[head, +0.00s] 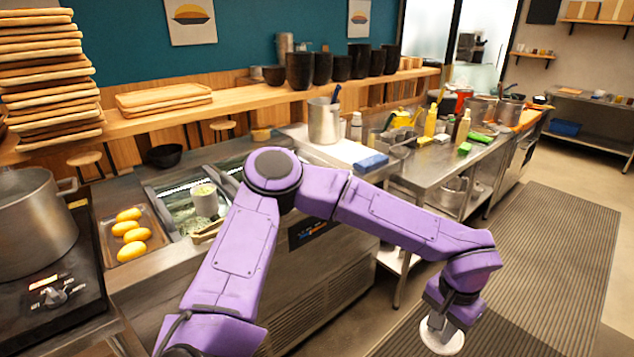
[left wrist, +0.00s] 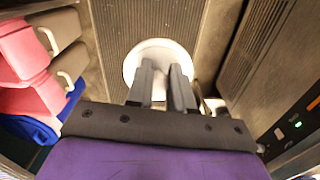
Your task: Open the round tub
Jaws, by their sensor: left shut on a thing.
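My left gripper (head: 449,305) hangs at the lower right of the head view, in front of the counter and over the floor mat. It is shut on a white round lid-like disc (head: 441,338). In the left wrist view the two fingers (left wrist: 161,88) close on the middle of the white disc (left wrist: 160,47), with the mat behind it. A round grey tub (head: 204,199) stands in the counter's sunken well at centre left. Its top looks open, with pale green contents showing. My left arm hides part of the well. My right gripper does not show.
A tray of yellow oval items (head: 103,240) lies left of the well, near a large pot (head: 30,225) on a stove. The steel counter (head: 435,160) behind my arm is crowded with bottles and pots. The striped mat (head: 540,250) is clear.

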